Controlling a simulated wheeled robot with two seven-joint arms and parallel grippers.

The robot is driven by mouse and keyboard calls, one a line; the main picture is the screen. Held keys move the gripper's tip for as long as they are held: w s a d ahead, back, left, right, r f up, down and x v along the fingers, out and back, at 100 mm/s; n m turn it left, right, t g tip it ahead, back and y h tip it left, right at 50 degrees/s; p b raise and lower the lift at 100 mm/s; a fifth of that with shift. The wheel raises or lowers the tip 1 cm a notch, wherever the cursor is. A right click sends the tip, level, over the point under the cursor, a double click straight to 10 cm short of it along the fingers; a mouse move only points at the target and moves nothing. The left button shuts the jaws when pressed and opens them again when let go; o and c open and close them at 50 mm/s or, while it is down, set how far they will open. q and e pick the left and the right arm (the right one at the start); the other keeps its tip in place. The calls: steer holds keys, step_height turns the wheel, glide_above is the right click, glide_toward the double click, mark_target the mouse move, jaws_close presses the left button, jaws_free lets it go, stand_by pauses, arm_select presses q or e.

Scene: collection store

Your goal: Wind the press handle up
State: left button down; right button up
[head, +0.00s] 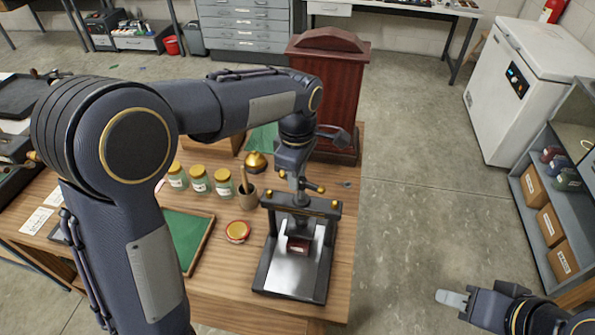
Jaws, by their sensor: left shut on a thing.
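The press (331,246) stands on the wooden table near its right edge. It has a dark frame, a bright metal bed and a central screw. A small dark red item with a pale label (298,246) sits under the screw. The press handle (317,188), a short bar with brass ends, is at the top of the screw. My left gripper (299,178) points down from above and is shut on the handle, hiding part of it. My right gripper (453,298) is at the lower right, over the floor and away from the press. Whether its fingers are apart cannot be seen.
Left of the press are a round tin (237,232), a brush pot (248,197), several gold-lidded jars (200,180) and a green-lined tray (207,245). A dark red wooden cabinet (330,90) stands behind. The floor (410,220) right of the table is clear.

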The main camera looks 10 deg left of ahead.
arm_select(q)
steer(key=shift+s+n, duration=0.1)
steer(key=shift+n, duration=1)
steer(key=c, duration=1.3)
jaws_free()
steer(key=shift+o, duration=0.2)
step_height(320, 180, up, 8)
steer(key=shift+f, duration=0.1)
